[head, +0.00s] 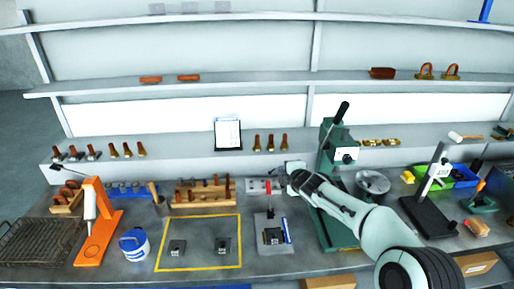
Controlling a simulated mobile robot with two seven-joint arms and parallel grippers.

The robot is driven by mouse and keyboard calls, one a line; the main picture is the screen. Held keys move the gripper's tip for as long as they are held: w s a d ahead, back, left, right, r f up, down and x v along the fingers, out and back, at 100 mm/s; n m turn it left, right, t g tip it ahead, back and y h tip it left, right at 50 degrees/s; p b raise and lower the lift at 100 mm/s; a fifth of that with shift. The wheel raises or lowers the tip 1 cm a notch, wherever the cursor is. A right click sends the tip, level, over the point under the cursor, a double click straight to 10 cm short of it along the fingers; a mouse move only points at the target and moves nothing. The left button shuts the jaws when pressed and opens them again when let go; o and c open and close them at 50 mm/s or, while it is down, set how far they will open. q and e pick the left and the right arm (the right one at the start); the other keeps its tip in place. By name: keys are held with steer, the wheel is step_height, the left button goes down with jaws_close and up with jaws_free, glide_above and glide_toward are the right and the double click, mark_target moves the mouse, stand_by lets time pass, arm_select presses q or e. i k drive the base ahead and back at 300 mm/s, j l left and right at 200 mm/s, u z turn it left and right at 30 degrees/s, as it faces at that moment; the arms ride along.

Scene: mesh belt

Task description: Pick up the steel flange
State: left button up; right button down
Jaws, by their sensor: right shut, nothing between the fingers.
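A round grey metal piece (372,182) sits on the bench right of the green press; it may be the steel flange, but it is too small to be certain. My right gripper (294,177) reaches in from the lower right, in front of the green press. It is shut and empty, left of the round piece and apart from it. A pale square plate (294,165) shows just behind its tip. My left gripper is out of view.
The green press (325,222) stands beside my right forearm. Left of it are a clamp fixture (273,238), a yellow-outlined area (198,263) with two small dark blocks, and a wooden tool rack (202,194). A black-based stand (428,215) is at right.

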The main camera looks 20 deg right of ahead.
mark_target(277, 239)
steer(key=k, duration=1)
